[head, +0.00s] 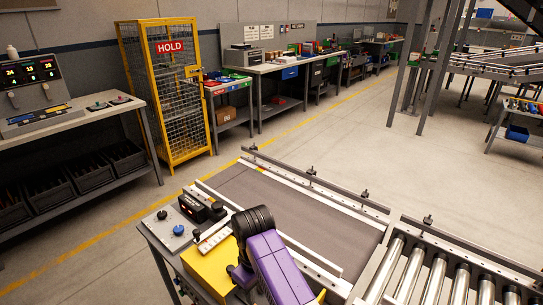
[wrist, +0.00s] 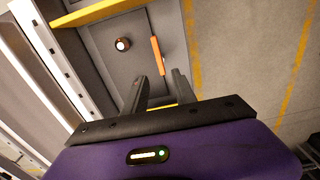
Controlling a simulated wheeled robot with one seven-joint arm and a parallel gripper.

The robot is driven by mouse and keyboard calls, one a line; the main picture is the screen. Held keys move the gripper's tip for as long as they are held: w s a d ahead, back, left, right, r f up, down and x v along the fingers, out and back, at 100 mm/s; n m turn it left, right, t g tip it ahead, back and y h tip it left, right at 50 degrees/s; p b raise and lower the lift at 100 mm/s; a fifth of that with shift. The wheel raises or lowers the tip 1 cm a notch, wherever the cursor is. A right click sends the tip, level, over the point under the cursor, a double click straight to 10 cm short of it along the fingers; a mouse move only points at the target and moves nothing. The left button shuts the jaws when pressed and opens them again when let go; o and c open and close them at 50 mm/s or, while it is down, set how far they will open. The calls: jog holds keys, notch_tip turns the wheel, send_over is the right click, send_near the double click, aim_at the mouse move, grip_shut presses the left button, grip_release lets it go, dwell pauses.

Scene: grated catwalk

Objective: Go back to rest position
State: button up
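My gripper shows in the wrist view (wrist: 159,80). Its two dark fingers stand apart with nothing held between them. Beyond the fingertips is a grey panel (wrist: 112,65) with a round pale-faced knob (wrist: 122,44) and an orange bar (wrist: 157,56). The fingers look clear of both fittings. In the head view my purple and black arm reaches over the near end of the conveyor station. The gripper itself cannot be made out in that view.
A dark conveyor belt (head: 270,200) with side rails lies ahead, and metal rollers (head: 435,278) are at right. A control plate (head: 170,232) and yellow box (head: 208,272) sit near my arm. A yellow HOLD cage (head: 163,95) stands behind. Open floor (head: 330,140) lies beyond.

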jog(key=w+a+r+m+t+y, duration=0.1)
jog(key=w+a+r+t+y, duration=0.1)
jog(key=w+t, duration=0.15)
jog(key=w+a+r+t+y, duration=0.1)
jog(key=w+a+r+t, duration=0.15)
jog(key=w, duration=0.25)
jog(key=s+d+r+m+t+y, duration=0.1)
jog(key=s+d+m+t, duration=0.3)
jog(key=s+d, duration=0.55)
jog(key=s+d+r+m+t, duration=0.2)
jog(key=s+d+t, duration=0.5)
jog(key=s, duration=0.4)
jog(key=s+d+r+m+h, duration=0.1)
jog(key=s+d, duration=0.3)
jog(key=s, duration=0.5)
jog(key=s+d+r+m+g+h, duration=0.1)
jog(key=s+d+r, duration=0.2)
jog(key=s, duration=0.7)
jog(key=s+d+r+m+g+h, duration=0.1)
jog(key=s+d+r+h, duration=0.1)
jog(key=s+d, duration=0.4)
jog(key=shift+f+v, duration=0.45)
jog(key=shift+v, duration=1.4)
jog(key=shift+s+d, duration=0.1)
